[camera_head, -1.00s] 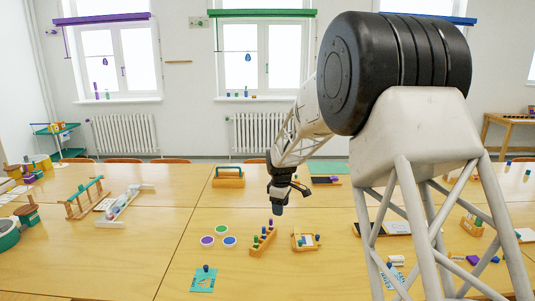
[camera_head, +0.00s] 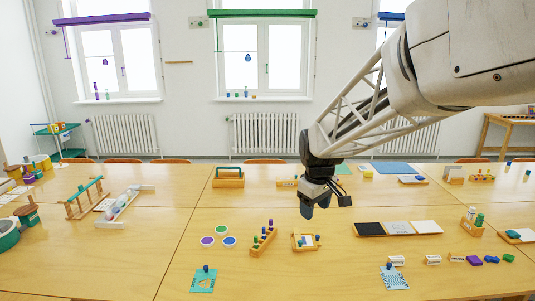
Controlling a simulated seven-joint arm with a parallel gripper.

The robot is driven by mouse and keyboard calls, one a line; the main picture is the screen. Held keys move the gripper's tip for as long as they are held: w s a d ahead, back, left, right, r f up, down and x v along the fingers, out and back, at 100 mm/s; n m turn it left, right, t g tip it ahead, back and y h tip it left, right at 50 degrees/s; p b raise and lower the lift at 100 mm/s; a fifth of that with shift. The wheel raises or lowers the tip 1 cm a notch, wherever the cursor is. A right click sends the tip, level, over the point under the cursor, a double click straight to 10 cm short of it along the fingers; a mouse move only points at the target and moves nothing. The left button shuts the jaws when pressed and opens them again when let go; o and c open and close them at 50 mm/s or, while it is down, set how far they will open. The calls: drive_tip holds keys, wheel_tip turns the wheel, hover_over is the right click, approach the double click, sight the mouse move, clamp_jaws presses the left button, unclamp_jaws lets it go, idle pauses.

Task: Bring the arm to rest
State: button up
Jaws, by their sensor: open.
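My gripper (camera_head: 307,207) hangs at the end of my arm, pointing down above the middle of the wooden table (camera_head: 155,255). It is open, and I see nothing between its fingers. It is over the area just behind a small wooden tray (camera_head: 305,249) with small pieces in it, apart from it. My arm reaches in from the upper right.
A wooden peg rack (camera_head: 262,240) and purple, green and blue round dishes (camera_head: 229,241) lie left of the small tray. A teal card (camera_head: 203,280) and a patterned blue card (camera_head: 394,278) lie in front. A three-panel tray (camera_head: 397,230) lies right. The front middle is clear.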

drive_tip(key=s+d+m, duration=0.2)
drive_tip(key=s+m, duration=0.2)
drive_tip(key=s, duration=1.2)
drive_tip(key=s+d+m+t, duration=0.1)
drive_tip(key=s+d+m, duration=0.2)
drive_tip(key=s, duration=1.4)
drive_tip(key=shift+d+f+m, duration=0.3)
drive_tip(key=shift+f+m, duration=0.1)
drive_tip(key=shift+m, duration=0.1)
drive_tip(key=shift+o, duration=0.6)
